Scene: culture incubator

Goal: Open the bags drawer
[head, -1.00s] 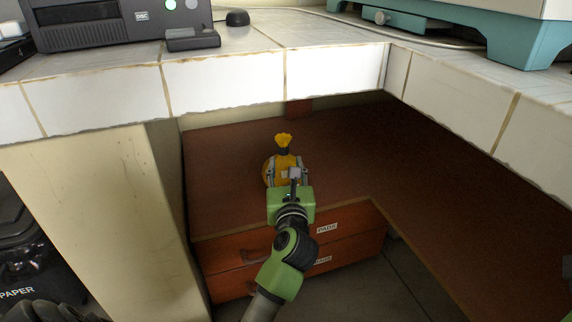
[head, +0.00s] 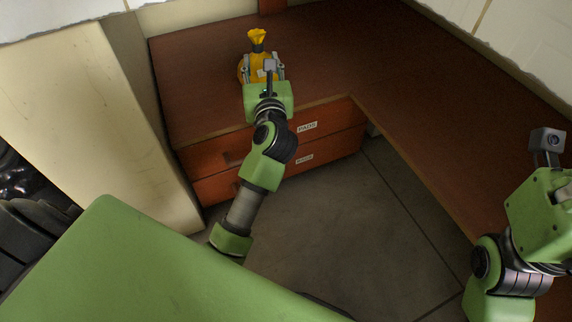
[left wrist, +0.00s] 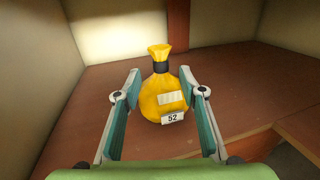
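Two red-brown drawers sit under the low desk top in the head view. The upper drawer front (head: 335,147) and the lower drawer front (head: 335,160) look closed. Each bears a white label: the upper label (head: 307,127) and the lower label (head: 304,159), both too small to read surely now. My left gripper (head: 263,64) is above the desk top, its fingers spread on either side of a yellow tied bag. The left wrist view shows the bag (left wrist: 163,98) with tag 52 between the open fingers, apparently untouched. My right gripper (head: 550,195) is at the right edge, fingers mostly cut off.
The brown desk top (head: 200,90) runs back and along the right side (head: 440,130). A cream panel (head: 120,130) stands left of the drawers. Bare grey floor (head: 340,220) lies in front.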

